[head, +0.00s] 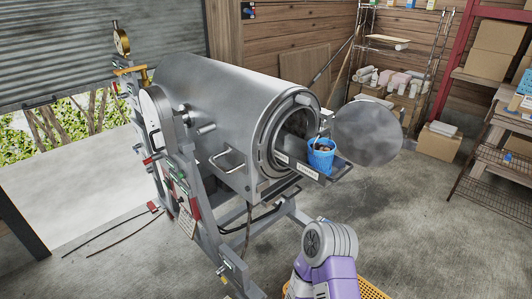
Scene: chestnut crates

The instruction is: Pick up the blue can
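A blue can (321,158), looking like a small ribbed bucket, stands upright on the grey tray (341,174) at the open mouth of a big metal drum machine (235,110). Brown round pieces show at its top, and a thin pale line rises from its rim. Neither of my grippers is in view. A purple and grey arm link of mine shows at the bottom, below and apart from the can.
The machine's round door (367,133) hangs open just right of the can. A yellow perforated crate (370,290) is partly hidden at the bottom. Shelves with boxes (490,50) line the right side. The concrete floor (430,225) at right is clear.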

